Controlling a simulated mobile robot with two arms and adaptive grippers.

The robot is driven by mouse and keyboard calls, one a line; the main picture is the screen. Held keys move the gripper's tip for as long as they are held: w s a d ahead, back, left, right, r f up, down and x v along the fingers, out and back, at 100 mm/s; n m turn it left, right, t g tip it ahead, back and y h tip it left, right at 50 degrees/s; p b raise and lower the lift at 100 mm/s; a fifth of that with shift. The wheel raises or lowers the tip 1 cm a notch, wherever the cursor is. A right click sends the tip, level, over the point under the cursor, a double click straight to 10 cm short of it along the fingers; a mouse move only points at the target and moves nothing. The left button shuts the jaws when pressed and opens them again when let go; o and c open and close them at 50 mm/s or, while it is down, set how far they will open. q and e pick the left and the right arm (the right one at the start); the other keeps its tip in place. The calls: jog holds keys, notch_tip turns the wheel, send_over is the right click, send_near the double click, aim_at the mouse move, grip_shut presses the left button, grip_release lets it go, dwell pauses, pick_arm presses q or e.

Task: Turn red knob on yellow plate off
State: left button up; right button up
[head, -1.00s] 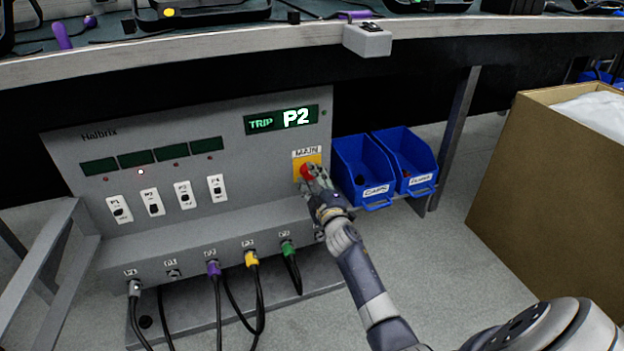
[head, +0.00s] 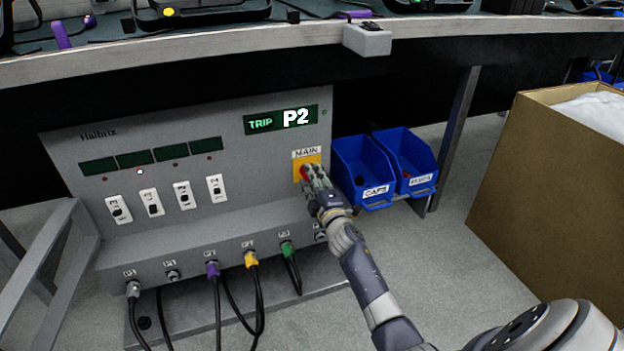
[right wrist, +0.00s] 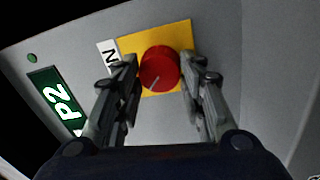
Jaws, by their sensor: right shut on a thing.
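The red knob (right wrist: 160,68) sits on the yellow plate (right wrist: 128,44) under the MAIN label, on the right part of the grey panel. In the head view the knob (head: 304,173) is mostly hidden by my right gripper (head: 313,178), and the yellow plate (head: 314,159) shows above it. In the right wrist view, my right gripper's (right wrist: 162,75) fingers are on either side of the knob, shut on it. A pale pointer line on the knob's face slants toward the lower left in that view. My left gripper is not in view.
The grey panel (head: 85,145) has a green display (head: 281,119) reading TRIP P2, several white switches and plugged cables below. Blue bins (head: 362,165) stand just right of the gripper. A cardboard box (head: 530,190) is farther right. A table edge (head: 250,50) runs above.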

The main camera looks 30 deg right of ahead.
jog(key=o, duration=1.1)
jog(key=v, duration=1.2)
jog(key=shift+a, duration=0.1)
jog(key=shift+w, duration=0.1)
